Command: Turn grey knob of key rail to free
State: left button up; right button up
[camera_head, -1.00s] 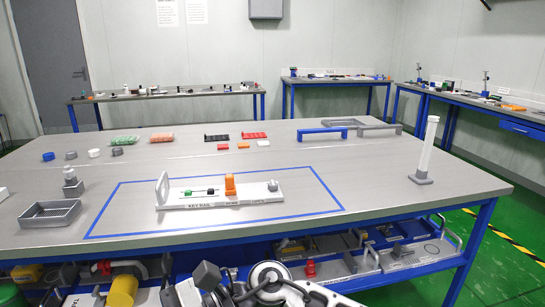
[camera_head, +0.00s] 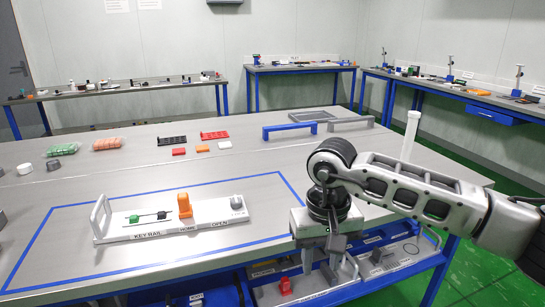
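The white key rail (camera_head: 205,230) lies inside the blue outline on the near table, with the labels KEY RAIL, HOME and OPEN on its front. Its grey knob (camera_head: 236,202) sits at the right end, above OPEN; its exact turn is too small to read. An orange upright piece (camera_head: 185,205) stands above HOME. Green and black small pieces lie on the rail left of it. My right gripper (camera_head: 321,262) points down at the table's front edge, to the right of the knob and apart from it. Its fingers are spread and empty. My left gripper is out of view.
A blue handle frame (camera_head: 290,128) and a grey one stand at the table's far right. A white upright tube (camera_head: 410,135) stands behind my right arm. Red, orange and white small blocks lie behind the rail. The tabletop around the rail is clear.

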aim_at(236, 203)
jog(key=u, duration=0.35)
jog(key=i, duration=1.15)
jog(key=u, duration=0.2)
